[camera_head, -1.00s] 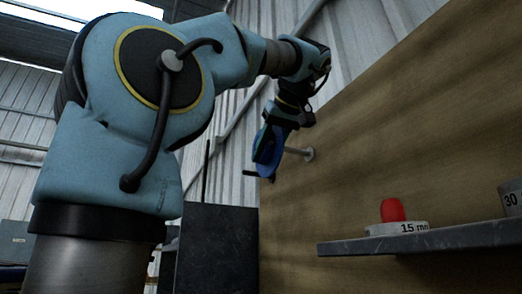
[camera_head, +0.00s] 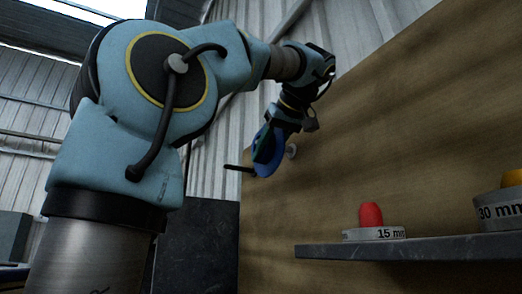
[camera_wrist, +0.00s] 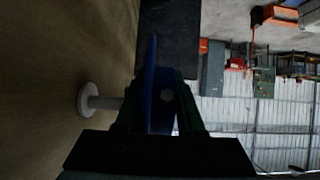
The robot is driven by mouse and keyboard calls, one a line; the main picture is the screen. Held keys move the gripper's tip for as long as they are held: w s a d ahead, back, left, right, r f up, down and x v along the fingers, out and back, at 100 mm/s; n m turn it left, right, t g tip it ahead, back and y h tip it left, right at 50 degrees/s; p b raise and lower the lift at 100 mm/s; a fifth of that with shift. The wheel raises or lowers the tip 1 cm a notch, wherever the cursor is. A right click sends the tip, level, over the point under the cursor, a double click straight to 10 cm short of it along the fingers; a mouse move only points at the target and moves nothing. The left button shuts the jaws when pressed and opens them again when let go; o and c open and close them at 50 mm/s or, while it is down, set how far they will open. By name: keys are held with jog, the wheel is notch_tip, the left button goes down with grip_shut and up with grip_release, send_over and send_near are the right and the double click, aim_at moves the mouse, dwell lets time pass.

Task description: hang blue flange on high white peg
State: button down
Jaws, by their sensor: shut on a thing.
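The blue flange (camera_head: 270,164) is upright in my gripper (camera_head: 264,145), beside the wooden board. In the wrist view it shows nearly edge-on (camera_wrist: 152,88) between the dark green fingers of my gripper (camera_wrist: 160,95). The white peg (camera_head: 291,151) stands out from the board right behind the flange. In the wrist view the white peg (camera_wrist: 90,99) has a round base at the board, and its rod runs toward the left finger. The rod's free end is hidden there, so I cannot tell whether it is in the flange's hole.
A dark rod (camera_head: 238,168) sticks out left of the flange. The wooden board (camera_head: 400,130) fills the right side. A grey shelf (camera_head: 400,249) below holds a 15 mm ring with a red piece (camera_head: 371,215) and a 30 mm ring (camera_head: 500,212).

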jog(key=shift+w+d+r, duration=0.15)
jog(key=shift+w+d, duration=0.1)
jog(key=shift+d, duration=0.35)
jog(key=shift+w+d+f, duration=0.25)
jog(key=shift+d+f, duration=0.2)
jog(key=shift+d, duration=0.1)
jog(key=shift+f, duration=0.1)
jog(key=c, duration=0.7)
grip_release()
jog(key=shift+c, duration=0.2)
jog(key=o, duration=0.3)
jog(key=shift+d+f, duration=0.1)
jog(key=shift+f, duration=0.05)
